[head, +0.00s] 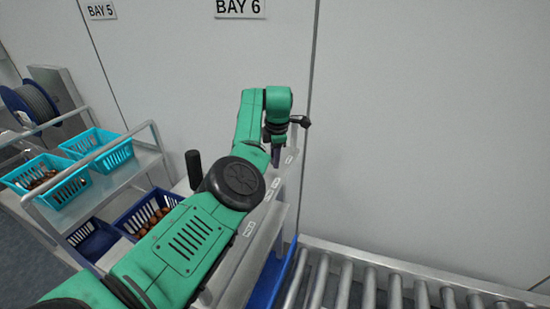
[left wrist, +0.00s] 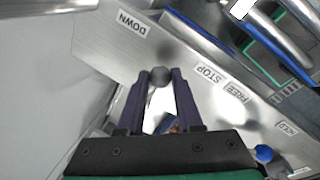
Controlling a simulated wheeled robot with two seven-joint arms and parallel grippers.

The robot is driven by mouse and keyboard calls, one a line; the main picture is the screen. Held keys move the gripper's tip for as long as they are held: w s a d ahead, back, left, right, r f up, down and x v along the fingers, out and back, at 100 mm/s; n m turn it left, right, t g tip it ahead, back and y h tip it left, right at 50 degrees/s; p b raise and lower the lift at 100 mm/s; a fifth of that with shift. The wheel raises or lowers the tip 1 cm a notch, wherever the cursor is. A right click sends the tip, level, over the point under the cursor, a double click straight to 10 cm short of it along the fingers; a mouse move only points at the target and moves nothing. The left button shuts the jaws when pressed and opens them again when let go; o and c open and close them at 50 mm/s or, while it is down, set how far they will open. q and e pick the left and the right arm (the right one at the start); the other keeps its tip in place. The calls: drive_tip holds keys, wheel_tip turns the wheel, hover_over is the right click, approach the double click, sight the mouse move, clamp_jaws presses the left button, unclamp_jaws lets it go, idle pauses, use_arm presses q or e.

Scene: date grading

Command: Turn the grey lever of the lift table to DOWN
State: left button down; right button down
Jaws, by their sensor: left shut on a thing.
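In the left wrist view, my left gripper (left wrist: 160,82) has its two dark purple fingers closed around the round grey knob of the lever (left wrist: 159,74). The knob sits between the fingertips, over the metal panel of the lift table (left wrist: 100,38). The DOWN label (left wrist: 132,23) is on the panel beyond the fingertips, and the STOP label (left wrist: 208,74) is to their right. The knob lies between these two labels. In the head view, my left gripper (head: 278,155) points down at the panel's far end and hides the lever. My right gripper is out of view.
FREE (left wrist: 237,91) and another label follow along the panel. In the head view, a black upright handle (head: 194,169) stands left of my arm. A trolley (head: 137,177) holds blue baskets at left. A roller conveyor (head: 370,288) runs at lower right. A wall stands close behind the gripper.

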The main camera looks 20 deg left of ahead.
use_arm(q)
drive_tip(key=c, duration=0.6)
unclamp_jaws()
drive_tip(key=shift+a, duration=0.1)
drive_tip(key=r, duration=0.4)
drive_tip(key=s+d+r+b, duration=0.1)
drive_tip(key=r, duration=0.4)
drive_tip(key=s+r+b, duration=0.1)
drive_tip(key=r, duration=0.4)
drive_tip(key=shift+s+d+r, duration=0.15)
drive_tip(key=shift+d, duration=0.2)
